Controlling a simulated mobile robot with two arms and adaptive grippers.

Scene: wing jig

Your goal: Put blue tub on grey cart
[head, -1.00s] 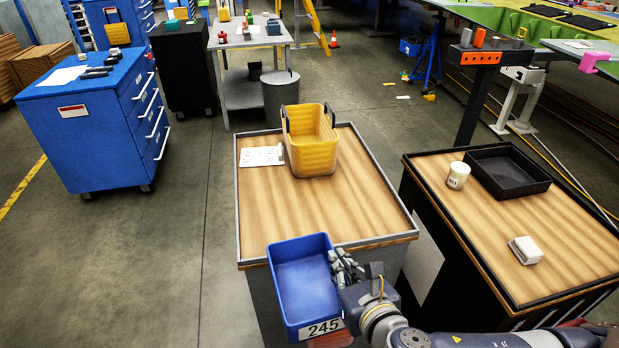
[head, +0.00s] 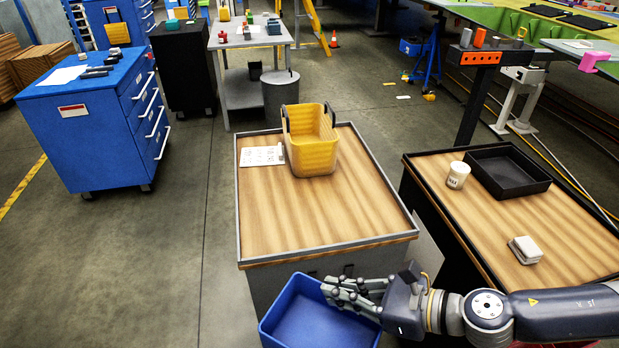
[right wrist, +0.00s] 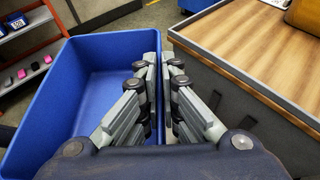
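The blue tub (head: 297,318) is at the bottom middle of the head view, in front of the grey cart's front side and below its top. It is empty inside and its lower part is cut off by the picture edge. My right gripper (head: 338,292) is shut on the tub's right wall. In the right wrist view the fingers (right wrist: 165,80) pinch that wall, one side over the tub's inside (right wrist: 110,70). The grey cart (head: 325,220) has a wooden top with a raised grey rim. My left gripper is not in view.
A yellow bin (head: 313,155) and a white card (head: 262,156) stand at the back of the grey cart; its front half is clear. To the right, a black cart carries a black tray (head: 508,172), a white cup (head: 457,175) and a white block (head: 525,250).

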